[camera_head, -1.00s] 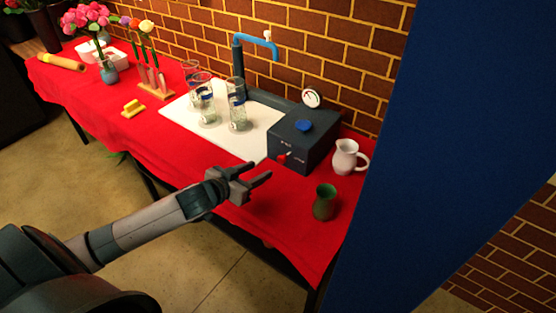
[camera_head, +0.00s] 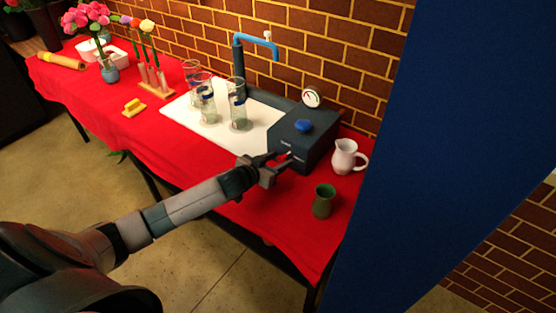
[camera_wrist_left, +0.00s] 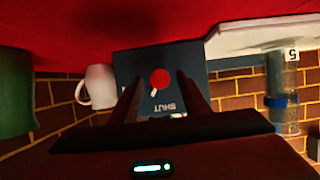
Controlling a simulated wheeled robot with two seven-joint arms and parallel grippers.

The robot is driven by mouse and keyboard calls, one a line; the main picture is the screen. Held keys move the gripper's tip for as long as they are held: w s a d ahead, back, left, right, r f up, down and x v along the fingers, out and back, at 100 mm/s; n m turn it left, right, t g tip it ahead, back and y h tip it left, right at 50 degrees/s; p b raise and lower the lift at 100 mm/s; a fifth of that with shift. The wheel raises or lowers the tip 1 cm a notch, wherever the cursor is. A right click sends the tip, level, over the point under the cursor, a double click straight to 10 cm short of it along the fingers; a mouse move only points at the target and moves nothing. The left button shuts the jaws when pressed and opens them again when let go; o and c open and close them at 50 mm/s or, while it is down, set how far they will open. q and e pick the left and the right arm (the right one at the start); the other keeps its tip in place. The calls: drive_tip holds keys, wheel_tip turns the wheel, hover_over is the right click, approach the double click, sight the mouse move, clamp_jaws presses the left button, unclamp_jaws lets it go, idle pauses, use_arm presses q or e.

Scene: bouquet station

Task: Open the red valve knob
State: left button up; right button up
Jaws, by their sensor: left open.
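The red valve knob (camera_wrist_left: 160,78) is round and sits on the front of the dark control box (camera_head: 305,133). In the left wrist view it lies between my left gripper's fingers, farther ahead. A short white pointer sticks out from it toward the upside-down word SHUT (camera_wrist_left: 165,107). In the head view my left gripper (camera_head: 277,161) is open, close in front of the box, and hides the knob. I cannot tell whether the fingers touch it. My right gripper is not in view.
A blue panel (camera_head: 440,150) bounds the right.

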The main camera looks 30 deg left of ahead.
use_arm(q)
drive_tip(key=shift+c, duration=0.3)
drive_tip(key=c, duration=1)
